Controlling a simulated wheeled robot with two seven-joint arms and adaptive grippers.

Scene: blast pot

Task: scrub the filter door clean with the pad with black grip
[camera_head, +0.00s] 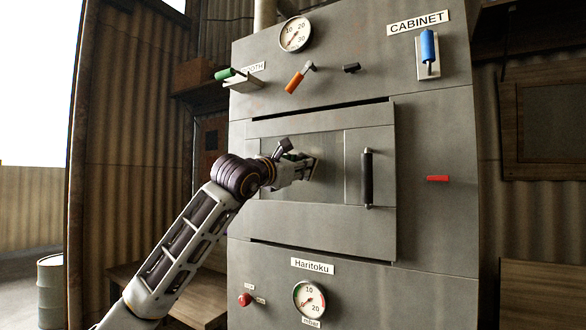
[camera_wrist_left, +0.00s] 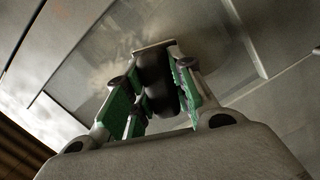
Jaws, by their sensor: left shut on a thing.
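The filter door (camera_head: 376,137) is a grey panel in the middle of the cabinet front, closed, with a black upright handle (camera_head: 367,178) at its right. My left gripper (camera_head: 300,168) is at the inset panel left of the handle. In the left wrist view, my left gripper (camera_wrist_left: 155,95) is shut on the black grip of the pad (camera_wrist_left: 153,75). The pad's flat base (camera_wrist_left: 154,45) appears to lie against the door face. Pale, cloudy smudges (camera_wrist_left: 105,72) show on the door around the pad. My right gripper is not in view.
The grey cabinet has a green lever (camera_head: 226,73), an orange lever (camera_head: 297,78) and a blue handle (camera_head: 429,47) above the door. A red tab (camera_head: 437,178) sits right of it. A gauge (camera_head: 309,299) and red knob (camera_head: 244,299) sit below. A wooden bench (camera_head: 543,285) stands right.

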